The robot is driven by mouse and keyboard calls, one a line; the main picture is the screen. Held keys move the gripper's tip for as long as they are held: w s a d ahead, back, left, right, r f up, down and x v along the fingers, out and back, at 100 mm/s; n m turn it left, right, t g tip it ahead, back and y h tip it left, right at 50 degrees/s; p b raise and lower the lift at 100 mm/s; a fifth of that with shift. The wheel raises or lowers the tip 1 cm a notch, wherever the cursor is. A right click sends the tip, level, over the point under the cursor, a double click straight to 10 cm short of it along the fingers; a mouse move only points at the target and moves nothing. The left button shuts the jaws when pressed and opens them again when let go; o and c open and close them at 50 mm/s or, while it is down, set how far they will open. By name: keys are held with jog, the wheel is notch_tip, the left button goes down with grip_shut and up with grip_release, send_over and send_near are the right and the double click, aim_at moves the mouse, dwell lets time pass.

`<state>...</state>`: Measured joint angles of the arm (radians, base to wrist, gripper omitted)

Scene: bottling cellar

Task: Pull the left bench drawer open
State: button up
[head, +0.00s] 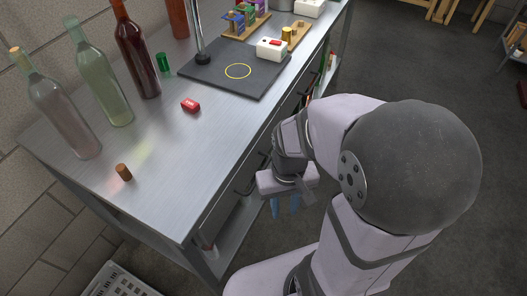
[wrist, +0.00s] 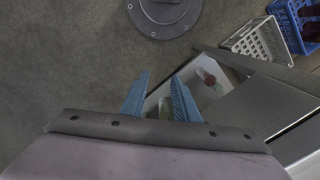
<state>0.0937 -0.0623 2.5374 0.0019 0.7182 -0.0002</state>
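The steel bench (head: 160,200) runs diagonally across the head view, with dark drawer fronts under its top edge. A dark bar handle (head: 246,186) shows on the left drawer, which looks flush with the bench front. My gripper (head: 285,206) is beside the bench front, pointing down, a little to the right of that handle. In the wrist view its two blue fingers (wrist: 161,78) are spread apart with nothing held between them. The handle is not clear in the wrist view. My wrist hides part of the bench front in the head view.
On the bench stand glass bottles (head: 98,80), a cork (head: 123,172), a red item (head: 190,105) and a dark mat (head: 225,72). A white crate (head: 118,283) is on the floor at the near end; a blue crate (wrist: 293,30) shows in the wrist view. Open floor lies right.

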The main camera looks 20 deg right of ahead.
jog(key=w+d+r+m+p, duration=0.1)
jog(key=w+r+m+p, duration=0.1)
jog(key=w+r+p, duration=0.3)
jog(key=m+t+y+b, duration=0.1)
jog(key=m+t, duration=0.1)
jog(key=m, duration=0.2)
send_near(264, 168)
jog(key=shift+d+f+m+y, duration=0.1)
jog(key=shift+d+m+y, duration=0.15)
jog(key=shift+m, duration=0.75)
jog(key=shift+a+f, duration=0.1)
jog(key=shift+w+a+f+b, duration=0.15)
jog(key=shift+f, duration=1)
jog(key=shift+w+a+f+b, duration=0.1)
jog(key=shift+w+a+f, duration=0.1)
jog(key=shift+f, duration=0.95)
jog(key=shift+w+a+f+b, duration=0.1)
jog(key=shift+w+f+b, duration=0.05)
jog(key=shift+f, duration=1)
grip_shut()
